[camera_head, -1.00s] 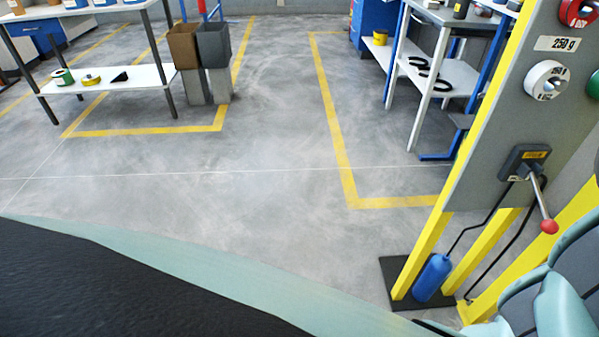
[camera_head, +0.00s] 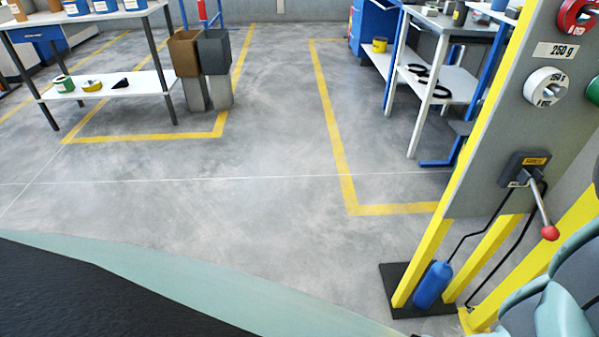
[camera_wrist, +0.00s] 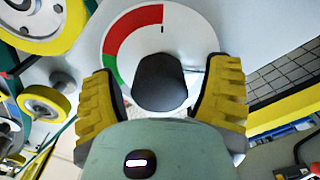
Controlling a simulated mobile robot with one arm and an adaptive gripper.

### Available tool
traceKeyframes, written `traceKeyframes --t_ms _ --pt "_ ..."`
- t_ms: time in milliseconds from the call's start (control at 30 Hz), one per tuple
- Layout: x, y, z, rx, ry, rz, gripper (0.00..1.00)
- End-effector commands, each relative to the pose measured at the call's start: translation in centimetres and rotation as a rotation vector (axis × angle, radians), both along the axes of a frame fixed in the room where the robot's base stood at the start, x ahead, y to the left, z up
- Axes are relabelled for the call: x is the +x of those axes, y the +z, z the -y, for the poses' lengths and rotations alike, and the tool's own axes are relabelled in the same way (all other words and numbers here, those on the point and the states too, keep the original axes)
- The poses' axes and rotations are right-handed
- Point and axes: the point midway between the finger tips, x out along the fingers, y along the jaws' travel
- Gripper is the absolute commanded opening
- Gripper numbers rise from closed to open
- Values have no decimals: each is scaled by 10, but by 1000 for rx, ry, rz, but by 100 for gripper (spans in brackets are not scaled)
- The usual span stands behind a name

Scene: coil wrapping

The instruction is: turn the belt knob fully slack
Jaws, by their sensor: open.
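In the wrist view, a dark rounded knob (camera_wrist: 159,84) sits in front of a white round dial (camera_wrist: 200,40). The dial has a red and green arc (camera_wrist: 133,32) on its upper left and a short black mark near the top. My gripper (camera_wrist: 164,76) has its yellow-padded fingers spread, one on each side of the knob. Neither knob nor gripper shows in the head view.
Yellow-rimmed wheels (camera_wrist: 45,103) stand left of the dial in the wrist view. In the head view, a grey panel (camera_head: 500,120) with a red-balled lever (camera_head: 549,232) and a blue cylinder (camera_head: 433,285) stands at right. Shelves (camera_head: 100,88) stand behind. The middle floor is clear.

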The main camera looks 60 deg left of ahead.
Motion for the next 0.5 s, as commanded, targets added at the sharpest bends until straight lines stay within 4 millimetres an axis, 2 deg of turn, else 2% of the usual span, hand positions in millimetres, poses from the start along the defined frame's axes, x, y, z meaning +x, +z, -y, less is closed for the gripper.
traceKeyframes --t_ms 167,267,500 --pt "-2 0 -1 0 -1 0 77" --pt "-11 -2 -4 1 -4 -4 77" --pt "-47 -2 -26 2 -5 -4 77"
